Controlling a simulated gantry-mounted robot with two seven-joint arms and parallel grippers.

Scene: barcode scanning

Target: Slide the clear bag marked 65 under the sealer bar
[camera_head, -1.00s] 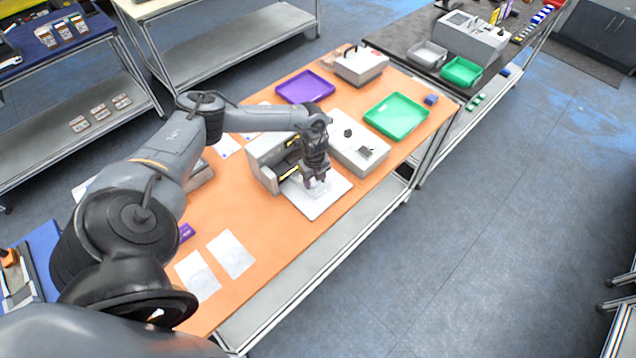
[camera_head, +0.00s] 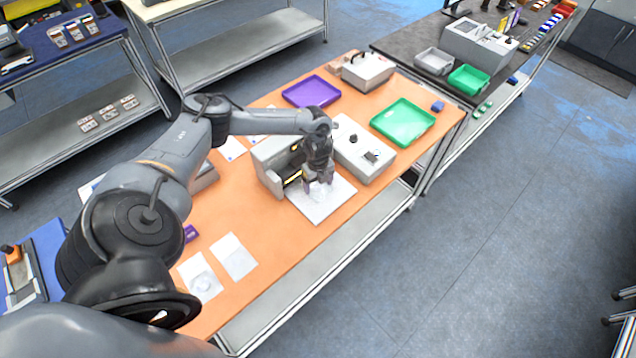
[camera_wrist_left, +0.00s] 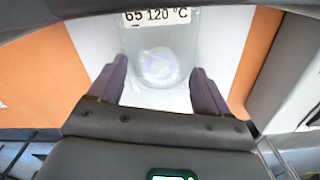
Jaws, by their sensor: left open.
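A clear bag (camera_wrist_left: 160,68) with a label reading 65 120 °C lies on the white plate (camera_head: 318,213) in front of the grey sealer (camera_head: 268,168). A pale round item shows inside it in the left wrist view. My left gripper (camera_head: 319,186) is over the plate at the bag. In the left wrist view its two fingers (camera_wrist_left: 158,80) are apart, one near each side of the bag. I cannot tell if they touch it. The sealer bar is partly hidden by my arm. My right gripper is not in view.
A grey box with knobs (camera_head: 362,150) stands right of the sealer. A purple tray (camera_head: 311,92) and a green tray (camera_head: 402,121) lie farther back. The table's right edge is close to the plate.

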